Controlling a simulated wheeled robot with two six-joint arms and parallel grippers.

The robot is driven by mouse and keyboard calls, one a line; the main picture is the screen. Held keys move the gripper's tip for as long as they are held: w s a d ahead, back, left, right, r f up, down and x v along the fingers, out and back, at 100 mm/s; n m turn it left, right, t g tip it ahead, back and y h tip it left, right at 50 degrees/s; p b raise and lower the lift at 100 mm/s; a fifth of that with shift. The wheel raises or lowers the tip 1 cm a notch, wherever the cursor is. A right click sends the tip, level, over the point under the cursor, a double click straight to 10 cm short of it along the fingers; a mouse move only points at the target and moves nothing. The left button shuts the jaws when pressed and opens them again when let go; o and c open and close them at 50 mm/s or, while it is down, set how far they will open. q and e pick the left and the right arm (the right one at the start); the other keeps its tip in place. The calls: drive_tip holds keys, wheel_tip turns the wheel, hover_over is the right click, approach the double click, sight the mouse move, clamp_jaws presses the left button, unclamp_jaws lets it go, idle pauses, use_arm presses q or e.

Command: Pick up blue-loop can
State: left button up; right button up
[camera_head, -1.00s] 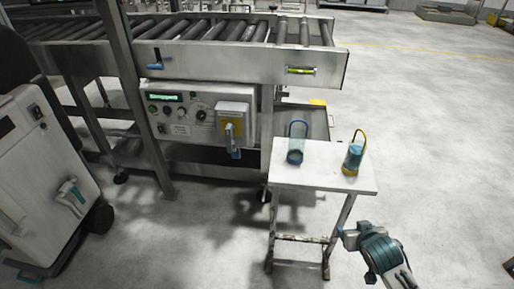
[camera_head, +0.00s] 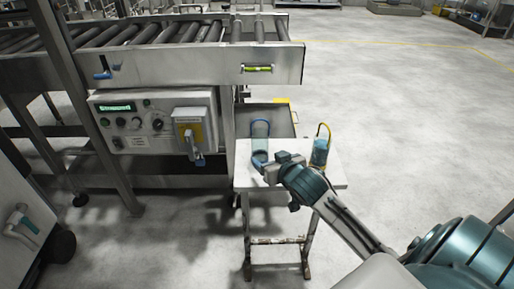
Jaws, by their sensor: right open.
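The blue-loop can (camera_head: 261,139), a clear bluish cylinder with a blue loop on top, stands upright on the left part of a small white table (camera_head: 315,180). A second can (camera_head: 320,151) with a yellow loop stands on the table's right side. My right gripper (camera_head: 267,166) comes in from the lower right and is over the table, at the near side of the blue-loop can's lower part. It is open. I cannot tell whether its fingers touch the can or are around it. My left gripper is not in view.
A roller conveyor (camera_head: 190,65) with a control panel (camera_head: 150,124) and a yellow-and-grey switch (camera_head: 192,130) stands behind and left of the table. A metal post (camera_head: 85,110) stands at left. Open floor (camera_head: 400,110) lies to the right.

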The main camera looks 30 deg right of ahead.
sight(262, 149)
drive_tip(key=x, duration=0.6)
drive_tip(key=shift+a+f+b, duration=0.2)
drive_tip(key=shift+f+b, duration=0.15)
drive_tip(key=shift+f, duration=0.05)
drive_tip(key=c, duration=1.1)
drive_tip(key=shift+r, duration=0.1)
drive_tip(key=shift+r, duration=0.55)
drive_tip(key=shift+s+a+r+p, duration=0.15)
drive_tip(key=shift+r+p, duration=0.05)
drive_tip(key=shift+r, duration=0.4)
drive_tip(key=shift+s+a+r+p, duration=0.15)
drive_tip(key=shift+s+r+p, duration=0.05)
drive_tip(key=shift+r, duration=0.4)
drive_tip(key=s+a, duration=0.3)
drive_tip(key=s, duration=0.1)
drive_tip(key=s+a+r, duration=0.1)
drive_tip(key=s+a, duration=0.2)
drive_tip(key=s, duration=0.1)
drive_tip(key=s+a, duration=0.3)
drive_tip(key=s, duration=0.1)
drive_tip(key=shift+a+r, duration=0.1)
drive_tip(key=shift+r, duration=0.1)
